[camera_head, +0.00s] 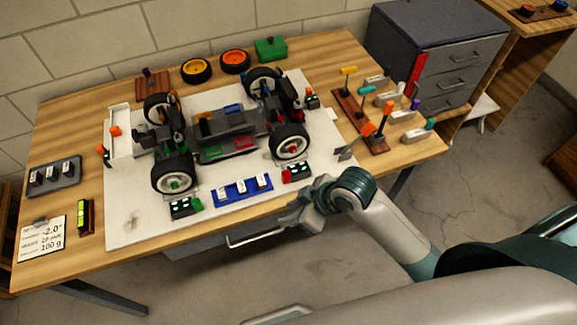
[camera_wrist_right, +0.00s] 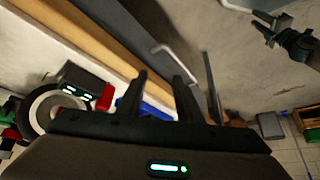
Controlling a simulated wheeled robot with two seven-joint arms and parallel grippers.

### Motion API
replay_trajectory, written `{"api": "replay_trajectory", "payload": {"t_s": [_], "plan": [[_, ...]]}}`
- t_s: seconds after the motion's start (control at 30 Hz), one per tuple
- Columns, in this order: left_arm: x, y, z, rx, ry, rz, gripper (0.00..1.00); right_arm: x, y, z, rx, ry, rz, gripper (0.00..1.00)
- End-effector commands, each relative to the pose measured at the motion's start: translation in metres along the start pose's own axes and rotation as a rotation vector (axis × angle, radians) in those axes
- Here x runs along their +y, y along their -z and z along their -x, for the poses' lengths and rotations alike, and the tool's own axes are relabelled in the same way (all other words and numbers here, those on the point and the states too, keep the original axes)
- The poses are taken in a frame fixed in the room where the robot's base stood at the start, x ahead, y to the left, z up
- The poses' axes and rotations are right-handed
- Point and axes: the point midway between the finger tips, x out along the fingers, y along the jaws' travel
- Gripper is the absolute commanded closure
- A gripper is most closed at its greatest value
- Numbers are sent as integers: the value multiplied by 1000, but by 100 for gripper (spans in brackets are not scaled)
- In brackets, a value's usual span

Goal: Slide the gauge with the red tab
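The gauge with the red tab (camera_head: 297,172) is a small black box with lit green digits, on the white board beside the car's front right wheel. Its red tab (camera_head: 285,177) is at its left end. In the right wrist view the gauge (camera_wrist_right: 82,88) is at the left, with the red tab (camera_wrist_right: 105,97) toward the fingers. My right gripper (camera_head: 291,214) is at the table's front edge, apart from the gauge. Its fingers (camera_wrist_right: 160,82) are spread and empty. A dark gripper, seemingly my left (camera_wrist_right: 264,28), shows small at the upper right with its prongs apart.
The car (camera_head: 225,135) stands on the white board (camera_head: 130,220). A blue tray (camera_head: 243,188) with several small blocks lies left of the gauge. Another gauge, with a green tab (camera_head: 184,208), is farther left. A tool rack (camera_head: 372,140) stands at the right.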

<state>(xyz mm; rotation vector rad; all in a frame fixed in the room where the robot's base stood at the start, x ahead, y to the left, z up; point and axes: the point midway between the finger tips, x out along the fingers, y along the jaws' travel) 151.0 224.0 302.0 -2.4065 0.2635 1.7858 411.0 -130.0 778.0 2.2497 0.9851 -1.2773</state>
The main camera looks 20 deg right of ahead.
Motion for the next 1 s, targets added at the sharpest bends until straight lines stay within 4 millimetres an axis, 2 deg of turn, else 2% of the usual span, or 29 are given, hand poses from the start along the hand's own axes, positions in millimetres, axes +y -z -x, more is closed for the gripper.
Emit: {"api": "replay_trajectory", "payload": {"t_s": [0.27,0.47,0.77,1.0], "plan": [[0,0,0,-1,0,0,69,9,22,5,10,40,108,67],[0,-1,1,-3,0,0,69,22,47,17,9,93,251,67],[0,-3,1,-7,1,0,69,54,77,53,-37,190,492,67],[-1,-5,2,-11,1,0,69,90,91,100,-96,257,631,67]]}}
